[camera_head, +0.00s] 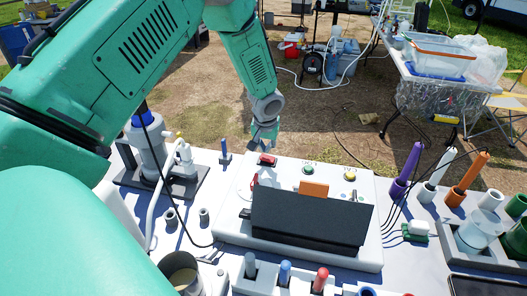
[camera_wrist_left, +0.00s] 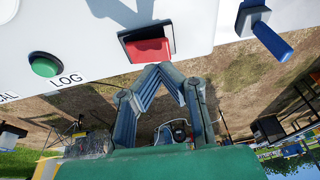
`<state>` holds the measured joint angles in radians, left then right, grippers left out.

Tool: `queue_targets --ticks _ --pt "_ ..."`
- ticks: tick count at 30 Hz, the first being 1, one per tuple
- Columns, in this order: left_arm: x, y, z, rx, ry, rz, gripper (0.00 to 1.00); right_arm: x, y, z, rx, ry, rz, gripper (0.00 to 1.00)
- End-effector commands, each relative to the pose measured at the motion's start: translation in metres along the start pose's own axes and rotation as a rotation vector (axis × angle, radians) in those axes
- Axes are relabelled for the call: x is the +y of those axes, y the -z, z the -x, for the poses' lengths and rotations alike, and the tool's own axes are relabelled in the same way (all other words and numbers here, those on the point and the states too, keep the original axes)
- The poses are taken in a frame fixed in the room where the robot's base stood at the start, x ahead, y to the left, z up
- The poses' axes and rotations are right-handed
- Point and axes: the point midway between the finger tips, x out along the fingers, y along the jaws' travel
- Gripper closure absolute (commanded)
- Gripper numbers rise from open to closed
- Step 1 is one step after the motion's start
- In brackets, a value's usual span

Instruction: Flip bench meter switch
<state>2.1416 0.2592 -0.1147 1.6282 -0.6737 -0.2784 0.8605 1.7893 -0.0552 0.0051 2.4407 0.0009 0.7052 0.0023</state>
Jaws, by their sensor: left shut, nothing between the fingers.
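The bench meter (camera_head: 228,218) is a white box with a dark sloped panel, standing on the table in the head view. Its red rocker switch (camera_head: 267,159) sits near the back edge of the top. In the left wrist view the red switch (camera_wrist_left: 147,50) sits in a dark recess. My left gripper (camera_head: 264,140) is shut and empty, just behind and above the switch. In the left wrist view its fingertips (camera_wrist_left: 168,70) meet close to the switch; I cannot tell whether they touch it. My right gripper is not in view.
A green button (camera_head: 308,170) and a yellow knob (camera_head: 350,175) share the meter's top. A small blue post (camera_head: 225,150) stands left of the meter. A grey pump-like device (camera_head: 150,150) is farther left. Purple, white and orange probes (camera_head: 405,165) stand at right with cables.

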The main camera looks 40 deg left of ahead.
Motion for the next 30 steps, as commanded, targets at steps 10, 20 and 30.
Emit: queue_targets --ticks 10,20,30 --pt "-0.006 -0.006 -0.026 0.000 -0.004 -0.001 1.00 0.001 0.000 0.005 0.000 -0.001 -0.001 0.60" --pt "-0.007 -0.006 -0.027 -0.002 -0.011 0.003 1.00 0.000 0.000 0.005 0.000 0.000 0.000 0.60" --pt "-0.003 -0.007 -0.025 -0.001 -0.016 0.003 1.00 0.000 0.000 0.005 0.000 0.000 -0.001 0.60"
